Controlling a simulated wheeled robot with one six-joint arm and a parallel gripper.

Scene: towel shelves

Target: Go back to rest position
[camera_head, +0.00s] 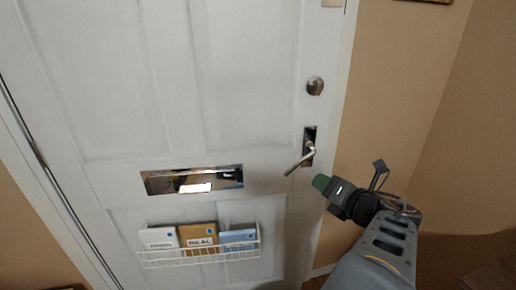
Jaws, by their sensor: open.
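My gripper (326,187) is at the right of the head view, with my arm reaching up from the lower right corner. Its dark end has a green tip that points left toward the door. The gripper is open, and I see nothing held in it. A metal door handle (303,155) is up and to the left of the green tip, with a visible gap between them in the picture. I cannot tell the depth between them.
A white panelled door (235,90) fills the left and middle. It has a round lock (315,86), a shiny mail slot (192,180) and a white wire basket (205,252) holding several envelopes. Tan wall (400,90) stands at the right.

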